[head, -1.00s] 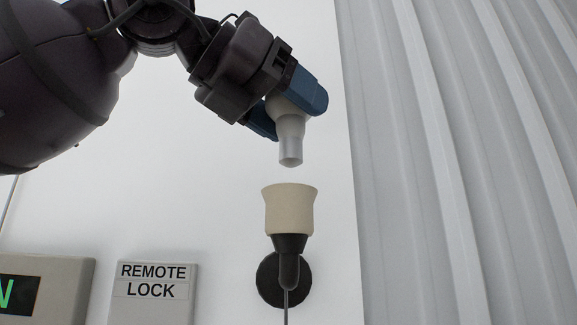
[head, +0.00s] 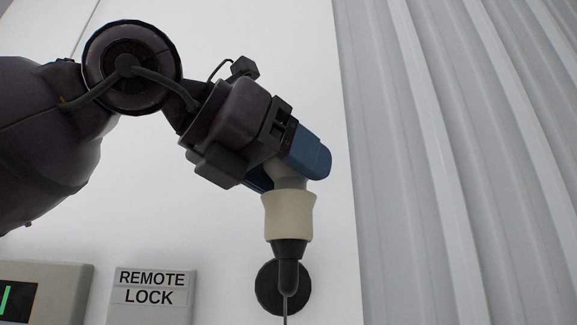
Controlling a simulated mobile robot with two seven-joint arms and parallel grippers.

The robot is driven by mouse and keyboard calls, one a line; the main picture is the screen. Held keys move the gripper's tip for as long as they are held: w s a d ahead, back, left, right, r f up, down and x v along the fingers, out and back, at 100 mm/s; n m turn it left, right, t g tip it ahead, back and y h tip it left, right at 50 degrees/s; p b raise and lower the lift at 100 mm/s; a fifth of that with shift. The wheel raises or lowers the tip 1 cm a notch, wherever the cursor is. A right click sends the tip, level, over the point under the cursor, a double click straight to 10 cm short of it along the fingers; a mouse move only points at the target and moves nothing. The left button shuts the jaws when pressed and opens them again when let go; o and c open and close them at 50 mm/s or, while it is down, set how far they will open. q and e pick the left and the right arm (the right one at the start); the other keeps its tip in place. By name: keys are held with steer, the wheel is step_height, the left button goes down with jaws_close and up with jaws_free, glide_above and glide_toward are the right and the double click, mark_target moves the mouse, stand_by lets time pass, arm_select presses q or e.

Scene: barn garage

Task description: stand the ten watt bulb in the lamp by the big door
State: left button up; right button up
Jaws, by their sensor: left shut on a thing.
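The lamp (head: 289,216) has a cream cup-shaped socket on a black holder, fixed to the white wall by a round black plate (head: 268,289). My left gripper (head: 290,168) has blue fingers and is shut on the bulb (head: 289,183), right above the socket. Only a pale grey part of the bulb shows between the fingers and the socket rim. Its lower metal end is hidden, inside the socket as far as I see. Whether it is seated I cannot tell. My right gripper is not in view.
The large ribbed grey door (head: 450,160) fills the right side. The white wall around the lamp is clear.

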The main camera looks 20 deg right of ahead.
arm_select(q)
steer(key=o, duration=0.7)
steer(key=shift+o, duration=0.2)
steer(key=shift+r, duration=0.15)
steer(key=b+v, duration=0.1)
steer(key=v, duration=1.1)
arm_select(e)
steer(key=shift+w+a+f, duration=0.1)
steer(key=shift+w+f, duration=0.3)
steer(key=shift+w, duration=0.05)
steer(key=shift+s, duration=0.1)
